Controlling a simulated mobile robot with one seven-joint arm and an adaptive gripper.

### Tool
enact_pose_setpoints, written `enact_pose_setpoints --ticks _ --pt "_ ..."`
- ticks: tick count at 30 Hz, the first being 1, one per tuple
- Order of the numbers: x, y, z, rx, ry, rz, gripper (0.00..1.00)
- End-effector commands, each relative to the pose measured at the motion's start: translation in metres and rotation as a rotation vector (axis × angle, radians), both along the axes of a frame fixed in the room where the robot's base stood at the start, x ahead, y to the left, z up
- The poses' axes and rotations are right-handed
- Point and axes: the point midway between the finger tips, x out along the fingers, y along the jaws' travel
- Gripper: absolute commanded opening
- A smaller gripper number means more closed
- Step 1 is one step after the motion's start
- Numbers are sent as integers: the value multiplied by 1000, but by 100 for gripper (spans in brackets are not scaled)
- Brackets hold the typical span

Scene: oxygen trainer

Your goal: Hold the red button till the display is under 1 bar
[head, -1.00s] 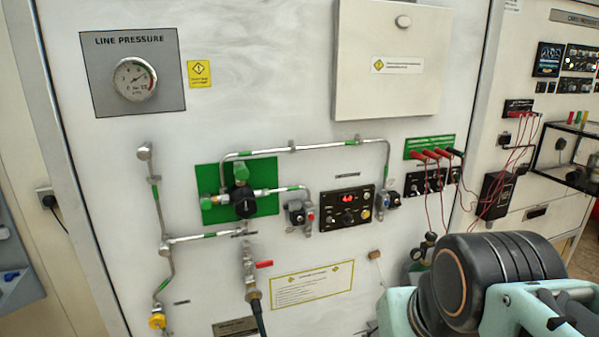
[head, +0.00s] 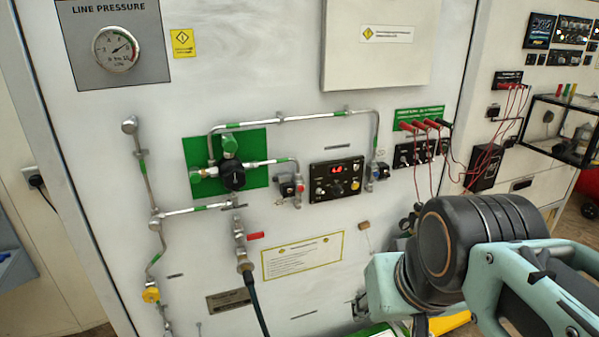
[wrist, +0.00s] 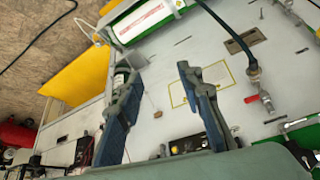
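A black control panel (head: 322,190) with a small red-lit display (head: 338,168) is on the white wall cabinet; its digits are too small to read. A small red spot, possibly the red button (head: 300,187), shows at the panel's left side, by a valve block. A yellow knob (head: 355,186) is at the panel's right. In the wrist view my gripper (wrist: 160,76) is open and empty, its two dark blue-grey fingers well apart. The cabinet face lies beyond them, apart from the fingertips. Part of the panel (wrist: 188,144) shows low in that view. The head view does not show the fingers.
A line pressure gauge (head: 116,50) is at upper left. A green plate (head: 258,172) carries a black regulator, with pipes around it. A red-handled valve (head: 254,236) and hose are below. Red leads (head: 423,180) hang right of the panel. My arm fills the lower right.

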Motion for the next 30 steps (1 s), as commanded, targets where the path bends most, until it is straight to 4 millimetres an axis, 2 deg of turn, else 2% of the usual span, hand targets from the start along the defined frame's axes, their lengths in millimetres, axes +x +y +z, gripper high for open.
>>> enact_pose_setpoints --ticks 2,9,30 --pt "0 0 0 0 0 0 27" --pt "0 0 0 0 0 0 1" --pt "0 0 0 0 0 0 0"
